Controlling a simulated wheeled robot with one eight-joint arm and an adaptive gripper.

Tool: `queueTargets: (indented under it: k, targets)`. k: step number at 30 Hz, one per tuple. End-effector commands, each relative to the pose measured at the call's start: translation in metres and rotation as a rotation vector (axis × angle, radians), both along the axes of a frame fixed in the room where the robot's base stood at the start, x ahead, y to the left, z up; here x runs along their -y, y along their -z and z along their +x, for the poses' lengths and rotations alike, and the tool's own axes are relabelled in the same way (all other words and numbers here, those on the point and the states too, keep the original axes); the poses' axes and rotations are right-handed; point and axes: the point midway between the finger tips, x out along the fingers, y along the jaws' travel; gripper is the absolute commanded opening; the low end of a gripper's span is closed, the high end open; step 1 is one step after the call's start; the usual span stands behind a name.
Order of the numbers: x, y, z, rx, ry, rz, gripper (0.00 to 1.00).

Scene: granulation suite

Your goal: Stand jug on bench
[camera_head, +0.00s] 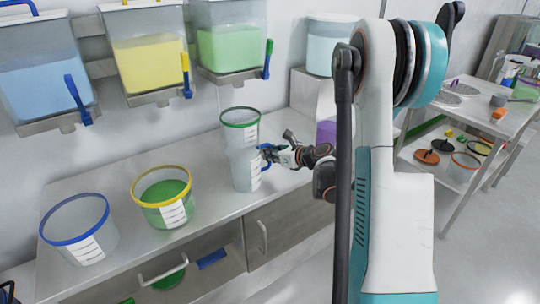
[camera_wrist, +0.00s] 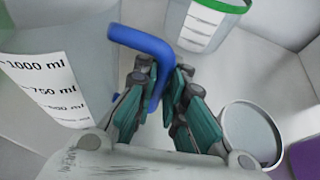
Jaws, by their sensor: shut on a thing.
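The clear jug (camera_head: 243,170) with a blue handle (camera_head: 265,155) is upright over the bench (camera_head: 120,175), near its back right part. I cannot tell whether its base touches the bench top. In the wrist view the jug (camera_wrist: 65,75) fills the left side, with its white ml scale facing me. My gripper (camera_head: 270,155) comes from the right. Its fingers (camera_wrist: 165,95) are closed around the blue handle (camera_wrist: 150,50), seen in the wrist view.
A green-rimmed tub (camera_head: 240,128) stands right behind the jug. A yellow-rimmed tub (camera_head: 163,197) with green content and a blue-rimmed tub (camera_head: 80,230) stand to the left. Tap bins (camera_head: 150,55) hang above. A purple thing (camera_head: 326,133) and grey round vessel (camera_wrist: 250,132) are nearby.

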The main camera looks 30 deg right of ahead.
Motion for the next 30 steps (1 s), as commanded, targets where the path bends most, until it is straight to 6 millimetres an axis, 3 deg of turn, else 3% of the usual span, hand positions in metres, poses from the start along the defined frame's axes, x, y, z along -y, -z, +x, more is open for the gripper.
queueTargets:
  k: [7,8,10,23,30]
  targets:
    - [0.0,0.002,0.0,0.0,0.0,0.0,0.0]
    - [0.0,0.002,0.0,0.0,0.0,0.0,0.18]
    - [0.0,0.002,0.0,0.0,0.0,0.0,0.31]
    - [0.001,-0.002,-0.002,0.0,0.001,0.0,0.31]
    - [0.01,-0.021,-0.039,0.001,0.004,0.001,0.31]
